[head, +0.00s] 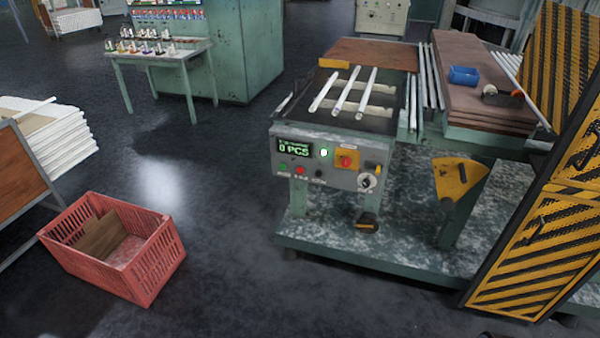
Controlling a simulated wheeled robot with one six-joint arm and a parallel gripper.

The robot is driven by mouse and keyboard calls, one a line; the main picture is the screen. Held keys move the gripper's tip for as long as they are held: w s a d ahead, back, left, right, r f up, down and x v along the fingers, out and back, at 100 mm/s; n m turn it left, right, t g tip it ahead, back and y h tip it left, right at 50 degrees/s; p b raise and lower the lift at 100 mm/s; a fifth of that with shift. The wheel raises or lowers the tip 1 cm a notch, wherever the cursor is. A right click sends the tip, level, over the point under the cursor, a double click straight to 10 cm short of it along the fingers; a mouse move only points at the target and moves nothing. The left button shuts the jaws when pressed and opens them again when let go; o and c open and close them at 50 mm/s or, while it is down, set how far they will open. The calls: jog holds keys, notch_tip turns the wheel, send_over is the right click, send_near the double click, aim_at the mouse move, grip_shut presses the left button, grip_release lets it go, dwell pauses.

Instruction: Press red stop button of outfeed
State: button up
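The outfeed control panel (333,180) is a grey face on the front of the machine. A small red button (299,170) sits low on its left side, between a green button (283,168) and a black one (318,173). The labels are too small to read. My gripper is not in view.
White glass tubes (347,92) lie on the outfeed bed behind the panel. A red crate (115,245) stands on the floor at left. Yellow-black striped guards (540,250) stand at right. The dark floor before the panel and between crate and machine is clear.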

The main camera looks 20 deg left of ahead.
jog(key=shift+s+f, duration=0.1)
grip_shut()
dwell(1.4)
